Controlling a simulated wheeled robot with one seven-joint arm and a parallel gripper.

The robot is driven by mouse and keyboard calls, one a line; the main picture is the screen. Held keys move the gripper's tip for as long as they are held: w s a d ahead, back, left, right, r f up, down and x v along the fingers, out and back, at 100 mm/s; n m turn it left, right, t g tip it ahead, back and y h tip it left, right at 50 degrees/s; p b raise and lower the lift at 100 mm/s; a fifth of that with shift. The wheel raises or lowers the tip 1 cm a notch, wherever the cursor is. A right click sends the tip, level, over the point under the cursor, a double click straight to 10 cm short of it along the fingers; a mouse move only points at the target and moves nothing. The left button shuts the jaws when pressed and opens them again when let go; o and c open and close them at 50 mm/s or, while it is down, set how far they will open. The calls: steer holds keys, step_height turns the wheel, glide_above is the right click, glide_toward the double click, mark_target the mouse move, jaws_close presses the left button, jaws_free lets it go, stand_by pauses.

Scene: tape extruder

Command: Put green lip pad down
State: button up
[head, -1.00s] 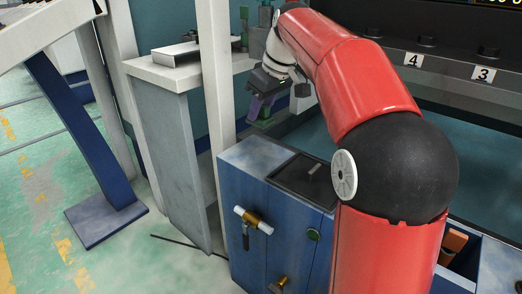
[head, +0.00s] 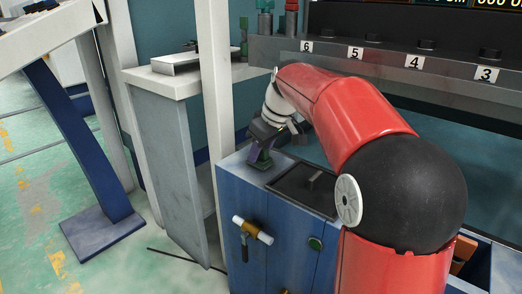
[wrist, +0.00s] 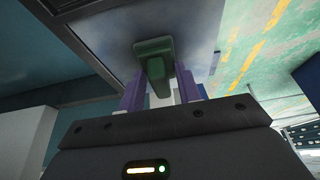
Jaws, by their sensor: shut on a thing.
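My gripper (head: 262,156) is low over the left rear part of the blue cabinet's top (head: 233,167), left of the dark recessed panel. In the wrist view, its two purple fingers (wrist: 160,92) are shut on the green lip pad (wrist: 154,48). The pad's wide end points away from the gripper toward the cabinet's grey top. The pad is at or very near that surface; I cannot tell whether it touches. In the head view the pad is too small and dark to make out clearly.
The dark panel with a handle (head: 313,180) lies right of my gripper. A white post (head: 217,80) stands to the left. Behind is a machine ledge with numbered labels (head: 356,53). A grey-topped stand (head: 165,85) is at the left rear.

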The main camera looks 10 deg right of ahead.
steer(key=o, duration=1)
steer(key=shift+f, duration=0.1)
steer(key=shift+c, duration=0.2)
steer(key=p+v, duration=0.3)
steer(key=v, duration=0.9)
steer(key=s+a+f+m+t+h, duration=0.1)
steer(key=s+f+m, duration=0.2)
steer(key=s+f, duration=0.5)
steer(key=s+a+f+m+h, duration=0.1)
steer(key=s+f+m, duration=0.3)
steer(key=s, duration=1.3)
step_height(320, 180, down, 4)
steer(key=shift+a+f+t+h, duration=0.25)
steer(key=shift+a+t+h, duration=0.15)
steer(key=shift+a, duration=0.2)
